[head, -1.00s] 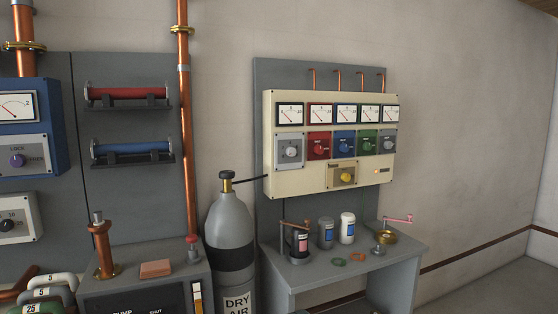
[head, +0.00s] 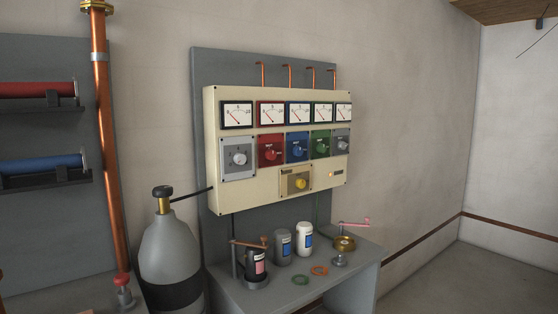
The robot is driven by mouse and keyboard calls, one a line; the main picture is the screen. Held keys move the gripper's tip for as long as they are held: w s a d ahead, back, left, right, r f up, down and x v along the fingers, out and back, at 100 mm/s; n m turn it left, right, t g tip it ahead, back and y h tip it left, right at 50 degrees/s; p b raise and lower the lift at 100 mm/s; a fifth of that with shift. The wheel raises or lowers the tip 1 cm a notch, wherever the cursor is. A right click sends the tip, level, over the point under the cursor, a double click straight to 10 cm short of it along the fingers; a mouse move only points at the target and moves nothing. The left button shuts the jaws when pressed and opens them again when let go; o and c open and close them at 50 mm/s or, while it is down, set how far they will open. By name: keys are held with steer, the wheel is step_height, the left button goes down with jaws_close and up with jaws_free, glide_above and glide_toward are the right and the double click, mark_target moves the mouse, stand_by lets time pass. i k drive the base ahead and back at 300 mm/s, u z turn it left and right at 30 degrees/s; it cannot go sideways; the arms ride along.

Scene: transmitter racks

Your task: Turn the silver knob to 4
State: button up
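A cream control panel (head: 265,187) hangs on a grey backboard on the wall. A round silver knob (head: 239,157) sits on a light grey plate at the left end of its middle row. The dial marks around it are too small to read. A second grey plate with a silver-looking knob (head: 341,144) is at the right end of the same row. Between them are red (head: 271,152), blue (head: 297,148) and green (head: 321,146) plates with knobs. A yellow knob (head: 301,183) sits below. My gripper is not in view.
A grey table (head: 335,268) stands below the panel with a hand-cranked device (head: 257,266), canisters (head: 304,239), coloured rings and a brass-bowled crank (head: 342,245). A gas cylinder (head: 172,250) stands left of it. Several gauges (head: 237,114) line the panel top. Floor at right is clear.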

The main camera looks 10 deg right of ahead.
mark_target(239, 158)
steer(key=u, duration=0.05)
steer(key=i, duration=1.05)
steer(key=u, duration=0.8)
